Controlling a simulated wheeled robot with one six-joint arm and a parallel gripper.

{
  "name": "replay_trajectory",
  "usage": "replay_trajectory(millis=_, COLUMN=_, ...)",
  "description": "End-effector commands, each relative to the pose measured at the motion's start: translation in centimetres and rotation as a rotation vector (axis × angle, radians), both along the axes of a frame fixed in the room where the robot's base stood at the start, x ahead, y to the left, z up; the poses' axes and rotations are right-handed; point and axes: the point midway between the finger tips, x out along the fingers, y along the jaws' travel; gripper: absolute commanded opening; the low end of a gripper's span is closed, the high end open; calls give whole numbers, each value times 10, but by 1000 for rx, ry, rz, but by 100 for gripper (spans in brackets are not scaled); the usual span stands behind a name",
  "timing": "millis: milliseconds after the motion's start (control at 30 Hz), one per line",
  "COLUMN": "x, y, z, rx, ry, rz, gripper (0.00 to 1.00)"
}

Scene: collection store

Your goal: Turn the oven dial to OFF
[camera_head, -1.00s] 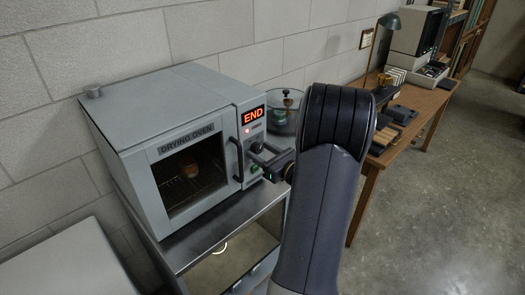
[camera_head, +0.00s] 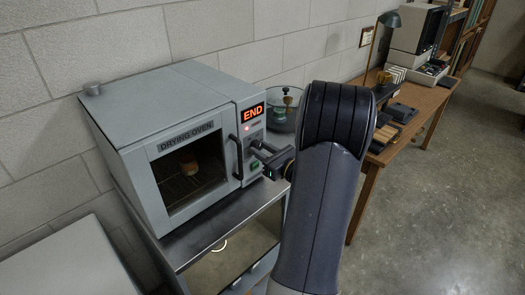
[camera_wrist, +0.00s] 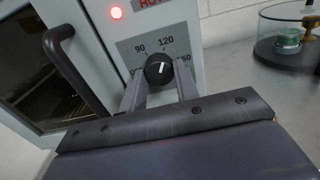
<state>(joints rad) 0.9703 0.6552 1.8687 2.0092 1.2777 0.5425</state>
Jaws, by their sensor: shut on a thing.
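The grey drying oven (camera_head: 200,85) stands on a metal-topped stand, its glass door closed and its display reading END in orange. Its black round dial (camera_wrist: 155,76) has a white mark pointing up, roughly toward the printed 120. The numbers 90, 120 and a partly hidden 150 ring it; no OFF label is readable. My gripper (camera_wrist: 159,82) has one finger on each side of the dial and is shut on it.
The oven's vertical door handle (camera_wrist: 67,55) is close to the left of my fingers. A red lamp (camera_wrist: 116,12) glows above the dial. A glass vessel (camera_head: 285,108) stands right of the oven. A wooden desk (camera_head: 428,100) with equipment stands farther right.

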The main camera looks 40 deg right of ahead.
Motion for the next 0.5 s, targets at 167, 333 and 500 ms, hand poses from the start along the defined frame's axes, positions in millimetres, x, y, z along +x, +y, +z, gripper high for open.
replay_trajectory(millis=167, x=0, y=0, z=-3, rx=-57, ry=-6, rz=-1, gripper=7)
replay_trajectory(millis=333, x=0, y=-1, z=-6, rx=-164, ry=-17, rz=-1, gripper=7)
replay_trajectory(millis=500, x=0, y=-1, z=-8, rx=-313, ry=-29, rz=-1, gripper=7)
